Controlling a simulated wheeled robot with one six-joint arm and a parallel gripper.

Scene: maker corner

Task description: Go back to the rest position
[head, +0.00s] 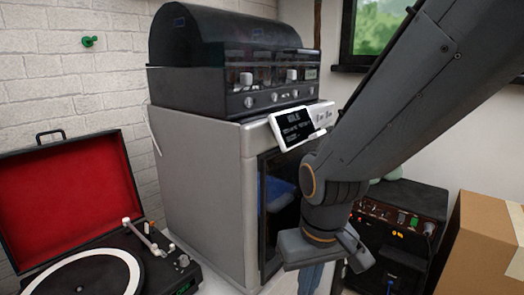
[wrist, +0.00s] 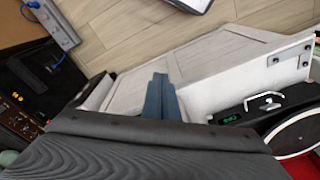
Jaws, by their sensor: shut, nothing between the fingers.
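My gripper (wrist: 159,78) shows in the wrist view as two blue-grey fingers close together, shut with nothing between them. In the head view its fingers (head: 310,278) show only in part below my wrist, at the bottom edge. My arm reaches in from the upper right, bent at the wrist, in front of the grey cabinet-like machine (head: 205,190) with a dark glass door. I cannot tell the exact gap between my arm and the machine.
A record player (head: 95,272) with an open red-lined lid stands at the left. A black unit (head: 285,75) sits on the machine. A black amplifier-like box (head: 405,215) and a cardboard box (head: 480,245) stand at the right. Wooden floor (wrist: 150,35) shows in the wrist view.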

